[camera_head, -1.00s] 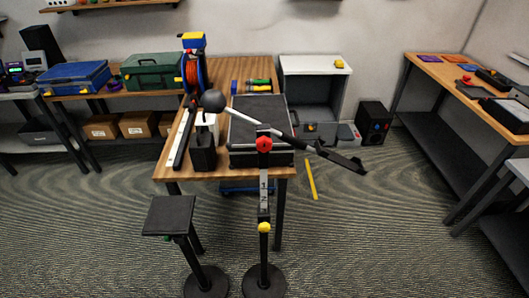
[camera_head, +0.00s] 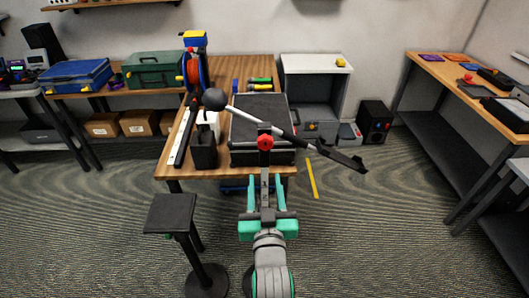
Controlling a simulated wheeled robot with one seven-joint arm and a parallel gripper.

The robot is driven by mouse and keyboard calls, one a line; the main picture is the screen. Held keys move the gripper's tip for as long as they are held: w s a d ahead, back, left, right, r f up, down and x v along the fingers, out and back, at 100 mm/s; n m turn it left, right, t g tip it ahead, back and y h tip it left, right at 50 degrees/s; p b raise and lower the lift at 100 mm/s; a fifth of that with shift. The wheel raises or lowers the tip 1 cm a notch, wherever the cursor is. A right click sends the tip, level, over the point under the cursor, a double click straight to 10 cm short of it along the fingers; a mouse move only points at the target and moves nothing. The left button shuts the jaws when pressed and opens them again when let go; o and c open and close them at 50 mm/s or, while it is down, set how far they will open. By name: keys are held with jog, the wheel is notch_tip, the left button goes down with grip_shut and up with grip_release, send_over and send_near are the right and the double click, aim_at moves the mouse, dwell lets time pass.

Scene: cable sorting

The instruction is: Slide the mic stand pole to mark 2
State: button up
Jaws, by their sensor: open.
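The mic stand stands in front of the wooden table, with a dark upright pole (camera_head: 265,160) and a red knob (camera_head: 265,142) near its top. A boom arm (camera_head: 297,139) slants across it, with a black ball at the upper left and a dark flat end at the lower right. My gripper (camera_head: 265,184) is open, its two teal fingers on the left and right of the pole, below the red knob. I cannot tell whether they touch the pole. My gripper and arm hide the number marks, the yellow knob and most of the round base.
A small stand with a square black top (camera_head: 170,213) is close on the left. The wooden table (camera_head: 225,158) behind holds a black case (camera_head: 262,115), a cable reel (camera_head: 193,70) and a black box (camera_head: 203,153). Floor on the right is open, with a yellow strip (camera_head: 313,178).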

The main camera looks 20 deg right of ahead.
aim_at(265, 156)
jog(key=x, duration=0.7)
jog(key=r+x, duration=0.1)
jog(key=x, duration=0.3)
jog(key=shift+w+d, duration=0.1)
jog(key=shift+d, duration=0.15)
